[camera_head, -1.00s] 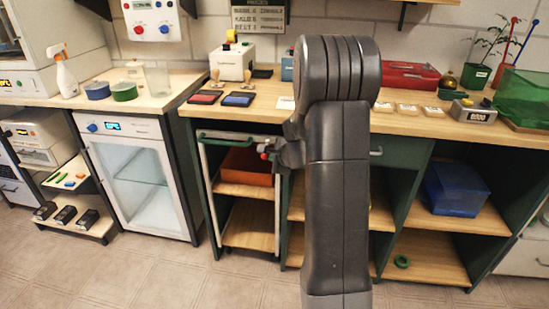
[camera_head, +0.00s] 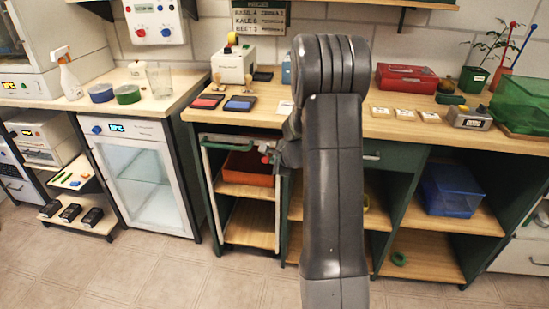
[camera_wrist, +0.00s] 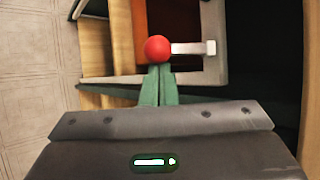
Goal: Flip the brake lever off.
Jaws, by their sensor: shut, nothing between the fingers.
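The brake lever shows in the wrist view as a red ball knob (camera_wrist: 157,49) on a short pale arm (camera_wrist: 193,48) that points right. The arm meets a grey frame bar at its right end. My gripper (camera_wrist: 158,68) has its two green fingers together, with nothing between them. The fingertips are right at the lower side of the red knob; I cannot tell whether they touch it. In the head view the knob is small beside my gripper (camera_head: 278,157), at the upper part of the rack (camera_head: 210,190), and my arm hides part of the area.
The rack holds an orange bin (camera_head: 246,167) and stands under the wooden worktop (camera_head: 375,124). A glass-door cabinet (camera_head: 145,178) is to its left. A blue bin (camera_head: 451,191) sits on a shelf to the right. The tiled floor in front is clear.

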